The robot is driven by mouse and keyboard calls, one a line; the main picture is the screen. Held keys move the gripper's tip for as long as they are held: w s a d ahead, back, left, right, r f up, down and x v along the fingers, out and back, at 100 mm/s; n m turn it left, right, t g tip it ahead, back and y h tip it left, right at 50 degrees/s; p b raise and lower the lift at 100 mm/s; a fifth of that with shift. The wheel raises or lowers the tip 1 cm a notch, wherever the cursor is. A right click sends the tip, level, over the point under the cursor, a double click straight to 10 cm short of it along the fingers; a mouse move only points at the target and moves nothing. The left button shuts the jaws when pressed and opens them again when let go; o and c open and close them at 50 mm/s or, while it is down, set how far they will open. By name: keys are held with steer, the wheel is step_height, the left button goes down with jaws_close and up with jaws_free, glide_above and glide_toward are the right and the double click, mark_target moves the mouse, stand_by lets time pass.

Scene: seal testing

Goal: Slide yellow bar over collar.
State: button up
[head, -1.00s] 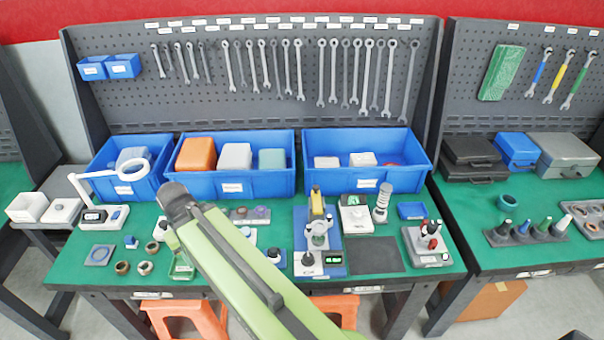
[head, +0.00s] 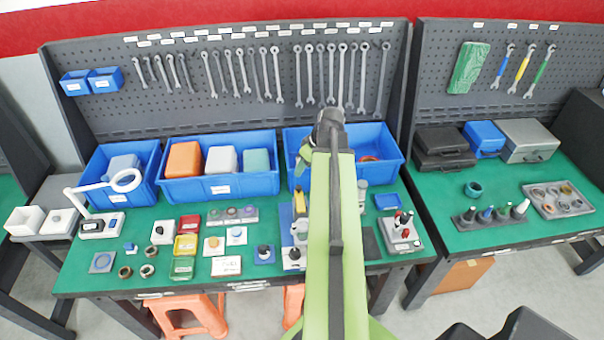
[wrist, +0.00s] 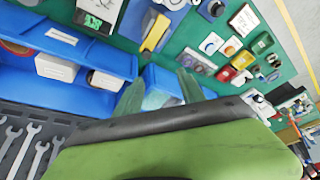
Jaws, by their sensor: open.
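The yellow bar (head: 299,202) stands at the back of a blue-based test fixture (head: 286,222) on the green bench. It also shows in the wrist view (wrist: 155,33), near the top. A pale round fitting (head: 300,230) sits in front of the bar on the fixture; I cannot tell whether it is the collar. My arm hides the fixture's right side. My gripper (wrist: 160,92) is open and empty, with two green fingers apart in the wrist view. In the head view it is high at the back, over the blue bins and apart from the bar.
Blue bins (head: 220,188) line the back of the bench below a pegboard with wrenches (head: 240,75). Small red, yellow and green trays (head: 186,246) lie left of the fixture. A block with red-topped parts (head: 402,232) stands at right. A second bench (head: 500,235) is further right.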

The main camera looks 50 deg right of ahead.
mark_target(299, 187)
steer(key=s+d+r, duration=0.1)
steer(key=s+d, duration=0.1)
steer(key=d, duration=0.1)
steer(key=b+x, duration=1.6)
steer(key=x, duration=0.1)
steer(key=shift+w+d+f, duration=0.2)
steer(key=shift+w+f, duration=0.05)
steer(key=shift+r, duration=0.15)
jaws_close()
stand_by(0.5)
